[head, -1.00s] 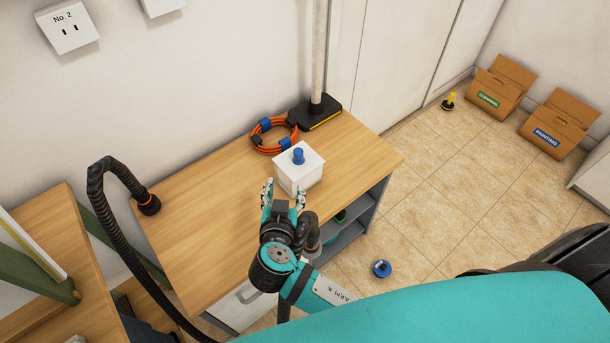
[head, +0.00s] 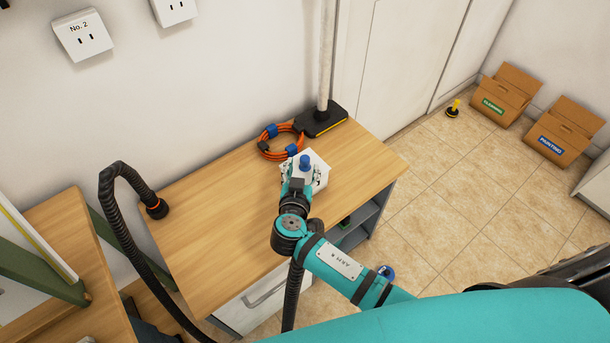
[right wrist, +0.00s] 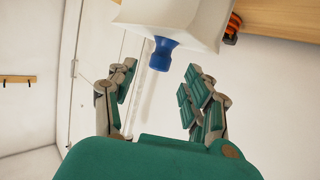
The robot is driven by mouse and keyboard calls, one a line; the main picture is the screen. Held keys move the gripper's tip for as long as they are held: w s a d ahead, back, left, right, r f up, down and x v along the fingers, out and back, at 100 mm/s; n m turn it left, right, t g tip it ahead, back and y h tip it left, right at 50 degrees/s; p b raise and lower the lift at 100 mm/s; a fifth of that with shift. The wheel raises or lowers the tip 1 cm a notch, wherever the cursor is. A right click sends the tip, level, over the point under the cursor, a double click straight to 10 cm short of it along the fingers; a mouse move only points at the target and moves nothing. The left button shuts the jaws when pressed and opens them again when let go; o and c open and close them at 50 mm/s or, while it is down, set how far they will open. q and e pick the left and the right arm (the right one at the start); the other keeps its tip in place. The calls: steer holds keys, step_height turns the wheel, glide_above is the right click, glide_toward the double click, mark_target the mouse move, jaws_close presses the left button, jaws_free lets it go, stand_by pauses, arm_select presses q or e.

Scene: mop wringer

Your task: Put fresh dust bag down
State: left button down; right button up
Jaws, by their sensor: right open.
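The fresh dust bag looks like a white box-shaped bag (head: 320,164) with a blue neck (head: 305,161) on top. It stands upright on the wooden bench top (head: 215,215), near its right end. My right gripper (head: 299,176) is at the near side of the bag, its fingers spread. In the right wrist view the open fingers (right wrist: 160,72) are apart with nothing between the pads. The blue neck (right wrist: 161,54) and white body (right wrist: 178,18) are just beyond the fingertips. I see no contact with the bag. My left gripper is not in view.
A coiled orange hose or cable (head: 280,141) and a black floor head (head: 322,119) on a pole are behind the bag. A black hose (head: 112,215) arches at the bench's left end. Cardboard boxes (head: 507,94) stand on the floor. The bench's left-middle is clear.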

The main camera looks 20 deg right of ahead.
mark_target(304, 162)
steer(key=p+x, duration=0.1)
steer(key=x, duration=0.3)
steer(key=shift+w+d+r, duration=0.15)
steer(key=shift+w, duration=0.05)
steer(key=shift+w+d+f, duration=0.15)
steer(key=shift+w+f, duration=0.1)
steer(key=shift+w, duration=0.1)
jaws_close()
